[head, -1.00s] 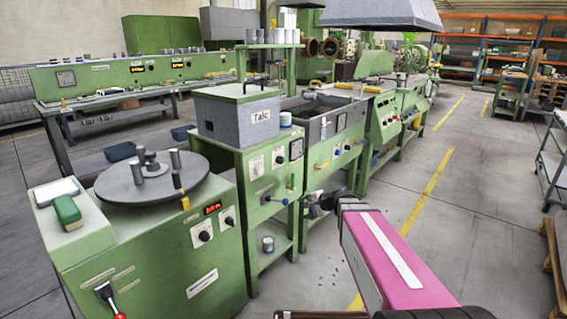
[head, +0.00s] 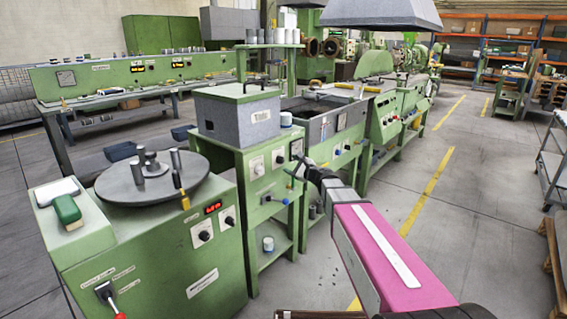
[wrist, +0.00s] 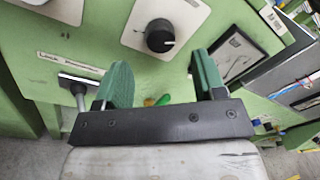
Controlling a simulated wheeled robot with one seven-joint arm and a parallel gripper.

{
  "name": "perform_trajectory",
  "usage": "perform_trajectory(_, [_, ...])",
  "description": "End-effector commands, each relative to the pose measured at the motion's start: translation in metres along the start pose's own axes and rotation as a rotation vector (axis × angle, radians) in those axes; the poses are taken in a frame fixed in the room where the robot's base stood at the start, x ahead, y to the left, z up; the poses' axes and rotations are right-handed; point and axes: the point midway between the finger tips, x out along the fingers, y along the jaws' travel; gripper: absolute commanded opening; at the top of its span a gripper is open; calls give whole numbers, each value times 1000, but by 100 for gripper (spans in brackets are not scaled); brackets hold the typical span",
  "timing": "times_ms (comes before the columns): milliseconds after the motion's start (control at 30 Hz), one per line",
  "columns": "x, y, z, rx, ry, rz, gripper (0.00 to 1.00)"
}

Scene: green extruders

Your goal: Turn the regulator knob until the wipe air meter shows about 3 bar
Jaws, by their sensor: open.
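A black round knob (wrist: 160,38) with a pale mark sits on a white plate in the wrist view. It appears to be the right-hand knob (head: 279,159) on the green cabinet in the head view. A dark-framed meter (wrist: 240,52) is right of the knob; it also shows in the head view (head: 297,149). Its reading is too small and slanted to tell. My gripper (wrist: 161,62) is open and empty, with green fingers apart below the knob and not touching it. In the head view my gripper (head: 296,168) is in front of the cabinet, just below the meter.
A T-shaped handle (wrist: 76,88) under a label protrudes left of my fingers. A second knob (head: 257,167) is left on the panel. A grey Talc box (head: 238,113) stands on top. The floor to the right is clear along the yellow line (head: 430,190).

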Motion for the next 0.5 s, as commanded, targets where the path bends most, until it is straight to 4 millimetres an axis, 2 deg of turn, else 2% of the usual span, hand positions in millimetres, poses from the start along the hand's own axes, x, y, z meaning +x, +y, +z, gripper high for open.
perform_trajectory(33, [12, -1, -1, -1, -1, 1, 64])
perform_trajectory(200, [37, -1, -1, -1, -1, 1, 64])
perform_trajectory(333, [48, 0, 0, -1, 0, 0, 64])
perform_trajectory(500, [54, 0, 0, -1, 0, 0, 64])
